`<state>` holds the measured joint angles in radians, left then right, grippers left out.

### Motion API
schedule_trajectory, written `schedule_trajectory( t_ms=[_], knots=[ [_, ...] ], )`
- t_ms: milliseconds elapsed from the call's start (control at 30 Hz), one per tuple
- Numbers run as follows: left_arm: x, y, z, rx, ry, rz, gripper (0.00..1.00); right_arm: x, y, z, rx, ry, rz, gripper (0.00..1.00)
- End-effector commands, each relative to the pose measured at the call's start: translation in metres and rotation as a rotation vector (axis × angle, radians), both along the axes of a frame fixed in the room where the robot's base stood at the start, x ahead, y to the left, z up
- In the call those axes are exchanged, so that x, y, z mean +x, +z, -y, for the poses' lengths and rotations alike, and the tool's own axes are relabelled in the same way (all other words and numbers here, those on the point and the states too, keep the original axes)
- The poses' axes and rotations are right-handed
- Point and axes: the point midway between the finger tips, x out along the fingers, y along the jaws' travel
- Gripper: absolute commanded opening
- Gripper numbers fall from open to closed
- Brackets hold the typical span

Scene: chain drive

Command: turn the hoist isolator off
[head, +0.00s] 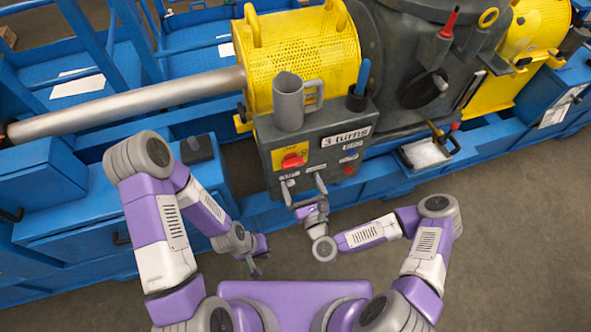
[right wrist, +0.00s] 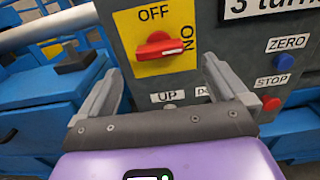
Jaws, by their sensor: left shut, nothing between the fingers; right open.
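The hoist isolator is a red rotary knob (head: 293,161) on a yellow plate (head: 283,150) at the upper left of the grey control box (head: 325,135). In the right wrist view the knob (right wrist: 160,46) lies about horizontal, its white-marked end toward the word ON at the right; OFF is printed above it. My right gripper (head: 304,186) is open in front of the box, just below the knob. In the right wrist view its fingers (right wrist: 162,82) stand apart below the knob, not touching it. My left gripper (head: 254,270) is shut and empty, low and left of the box.
UP and DOWN labels sit below the knob, partly behind the right fingers. A blue ZERO button (right wrist: 285,62) and a red STOP button (right wrist: 270,103) are at the right. A grey mug (head: 290,103) stands on the box. Blue machine frame lies left; floor in front is clear.

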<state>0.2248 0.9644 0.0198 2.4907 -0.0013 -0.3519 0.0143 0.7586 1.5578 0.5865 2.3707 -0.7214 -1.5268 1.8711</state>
Motion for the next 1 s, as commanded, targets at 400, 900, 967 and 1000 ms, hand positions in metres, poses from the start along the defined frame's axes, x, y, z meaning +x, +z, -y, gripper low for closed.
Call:
schedule_trajectory(
  t_ms=[400, 900, 967, 1000],
  knots=[
    [0.000, -0.008, 0.000, 0.000, 0.000, 0.000, 0.00, 0.053, -0.001, -0.018, -0.006, 0.004, 0.001, 1.00],
    [0.000, -0.008, 0.000, 0.000, 0.000, 0.000, 0.00, 0.056, 0.000, -0.019, -0.006, 0.004, -0.001, 0.72],
    [0.000, -0.008, 0.000, 0.000, 0.000, 0.000, 0.00, 0.056, 0.000, -0.019, -0.006, 0.005, -0.001, 0.63],
    [0.000, -0.008, 0.000, 0.000, 0.000, 0.000, 0.00, 0.056, 0.000, -0.019, -0.006, 0.005, -0.001, 0.57]
  ],
)
